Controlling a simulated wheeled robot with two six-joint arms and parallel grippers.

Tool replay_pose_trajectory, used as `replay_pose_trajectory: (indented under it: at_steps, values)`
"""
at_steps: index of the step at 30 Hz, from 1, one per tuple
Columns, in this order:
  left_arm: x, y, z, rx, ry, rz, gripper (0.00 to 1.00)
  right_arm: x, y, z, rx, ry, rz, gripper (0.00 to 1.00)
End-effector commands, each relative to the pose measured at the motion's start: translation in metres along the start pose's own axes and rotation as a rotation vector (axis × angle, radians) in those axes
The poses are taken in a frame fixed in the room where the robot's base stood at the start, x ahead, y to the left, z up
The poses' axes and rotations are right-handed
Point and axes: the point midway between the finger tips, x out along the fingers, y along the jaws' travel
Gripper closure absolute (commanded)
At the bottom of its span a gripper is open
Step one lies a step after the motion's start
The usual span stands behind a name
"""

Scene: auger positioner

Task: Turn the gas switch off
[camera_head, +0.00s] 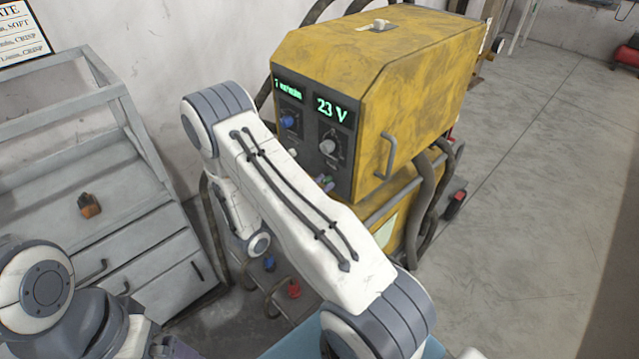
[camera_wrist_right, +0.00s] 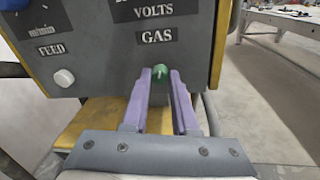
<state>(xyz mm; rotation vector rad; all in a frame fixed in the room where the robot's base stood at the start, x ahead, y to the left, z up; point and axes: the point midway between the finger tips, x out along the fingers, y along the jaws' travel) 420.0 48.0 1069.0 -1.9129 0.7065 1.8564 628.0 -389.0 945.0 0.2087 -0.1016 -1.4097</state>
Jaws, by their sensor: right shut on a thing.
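The gas switch is a small green knob (camera_wrist_right: 160,70) just below the GAS label on the machine's dark front panel, in the right wrist view. My right gripper (camera_wrist_right: 161,78) has its two purple fingers on either side of the knob and is shut on it. In the head view, my white right arm hides most of this gripper. Only bits of purple and green show at the panel's lower edge. The switch's setting cannot be read.
The yellow welding machine (camera_head: 430,60) shows a lit 23 V display (camera_head: 332,109) and knobs above the switch. A white FEED button (camera_wrist_right: 64,77) lies left of GAS. A grey drawer cabinet (camera_head: 150,235) stands left. Thick hoses (camera_head: 428,195) hang right.

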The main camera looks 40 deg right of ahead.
Motion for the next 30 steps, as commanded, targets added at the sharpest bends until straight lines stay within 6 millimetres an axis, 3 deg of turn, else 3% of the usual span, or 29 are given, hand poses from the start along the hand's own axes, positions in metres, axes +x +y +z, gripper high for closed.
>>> replay_pose_trajectory:
  at_steps: [21, 30]
  values:
    - [-0.03, 0.002, -0.002, 0.0, 0.0, 0.0, 0.0, 0.001, 0.0, 0.003, -0.667, 0.047, -0.049, 1.0]
    - [-0.037, 0.003, -0.002, 0.0, 0.0, 0.0, 0.0, 0.001, 0.0, 0.002, -0.877, 0.063, -0.064, 1.0]
